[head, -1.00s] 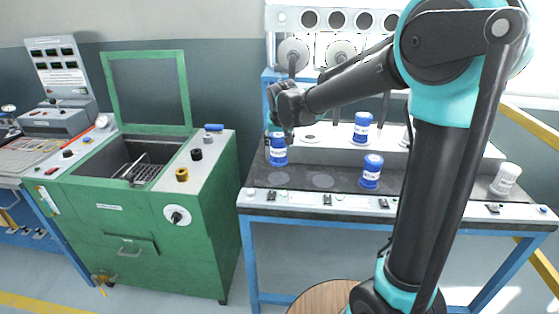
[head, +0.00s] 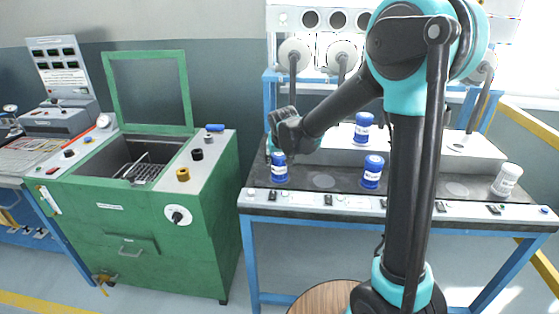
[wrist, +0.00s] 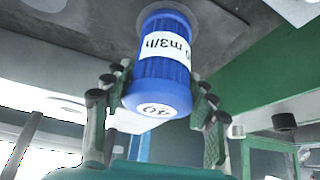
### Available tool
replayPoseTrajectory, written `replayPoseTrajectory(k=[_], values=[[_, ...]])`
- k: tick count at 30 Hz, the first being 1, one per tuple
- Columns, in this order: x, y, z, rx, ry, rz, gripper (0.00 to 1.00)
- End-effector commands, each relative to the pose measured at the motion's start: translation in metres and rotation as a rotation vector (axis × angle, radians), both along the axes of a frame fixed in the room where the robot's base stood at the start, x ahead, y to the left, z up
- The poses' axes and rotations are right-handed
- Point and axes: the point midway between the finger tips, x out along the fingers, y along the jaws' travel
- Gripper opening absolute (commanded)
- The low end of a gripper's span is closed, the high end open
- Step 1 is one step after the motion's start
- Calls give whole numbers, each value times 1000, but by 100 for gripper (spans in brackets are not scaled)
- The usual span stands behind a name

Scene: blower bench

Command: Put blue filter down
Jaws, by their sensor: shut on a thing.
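The held blue filter (head: 279,175) is a blue cylinder with a white label, upright at the left end of the bench's dark top. My gripper (head: 278,156) is above it with the fingers around its upper part. In the wrist view the filter (wrist: 165,65) sits between the two fingers (wrist: 158,105), its label reading "m3/h" upside down and its lid marked 40. Its far end is at or very close to the bench surface (wrist: 225,35); I cannot tell whether it touches.
Another blue filter (head: 372,172) stands to the right on the bench (head: 418,188), and one more (head: 363,128) on the raised shelf. A white filter (head: 507,180) stands at the right end. A green machine (head: 150,235) is on the left. Flat round spots on the dark top are empty.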

Motion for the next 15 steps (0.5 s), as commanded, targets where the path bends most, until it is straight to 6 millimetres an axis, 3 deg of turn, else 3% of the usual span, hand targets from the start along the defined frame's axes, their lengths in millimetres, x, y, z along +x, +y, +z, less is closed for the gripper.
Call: replayPoseTrajectory(k=[1,6,15], values=[[0,0,-1,0,0,0,59],[0,0,0,0,0,0,78],[0,0,1,0,0,0,78]])
